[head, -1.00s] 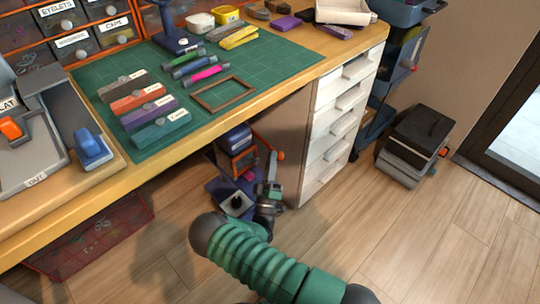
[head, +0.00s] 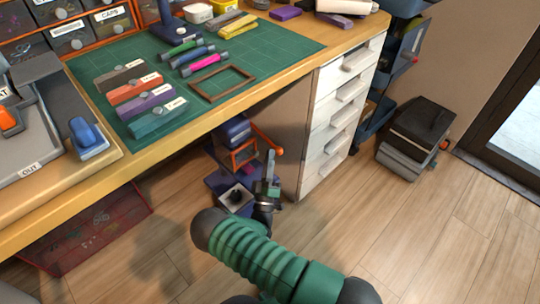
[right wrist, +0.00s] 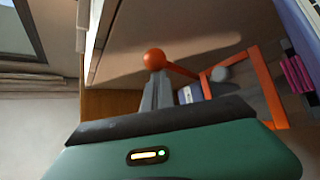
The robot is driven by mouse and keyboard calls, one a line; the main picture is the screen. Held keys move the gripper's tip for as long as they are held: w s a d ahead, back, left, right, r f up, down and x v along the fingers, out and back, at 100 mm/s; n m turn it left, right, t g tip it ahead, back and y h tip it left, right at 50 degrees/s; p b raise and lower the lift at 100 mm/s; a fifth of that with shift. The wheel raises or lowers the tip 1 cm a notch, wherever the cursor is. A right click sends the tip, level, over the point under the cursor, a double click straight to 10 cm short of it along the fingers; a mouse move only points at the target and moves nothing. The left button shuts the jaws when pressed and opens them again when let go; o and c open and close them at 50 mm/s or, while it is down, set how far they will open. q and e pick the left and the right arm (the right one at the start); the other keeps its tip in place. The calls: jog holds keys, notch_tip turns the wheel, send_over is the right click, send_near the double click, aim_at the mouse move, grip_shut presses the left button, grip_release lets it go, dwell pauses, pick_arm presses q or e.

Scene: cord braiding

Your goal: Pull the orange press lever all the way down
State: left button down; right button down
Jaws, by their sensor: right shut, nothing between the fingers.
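The orange press lever (head: 266,136) belongs to a small dark press low beside the white drawer unit, under the bench. It slopes down to the right and ends in a round orange knob (head: 280,151). In the right wrist view the knob (right wrist: 154,59) shows just beyond my fingertips, with the lever's arm (right wrist: 181,69) running right from it. My right gripper (head: 271,163) is shut and empty, its fingers pointing up just left of and below the knob. I cannot tell whether they touch it. My left gripper is not in view.
An orange frame (right wrist: 268,87) stands right of the lever in the right wrist view. The white drawer unit (head: 312,150) is close on the right, and the wooden bench edge (head: 150,160) overhangs at upper left. The floor (head: 420,220) to the right is clear.

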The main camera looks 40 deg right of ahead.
jog(key=b+v, duration=0.3)
jog(key=v, duration=1.3)
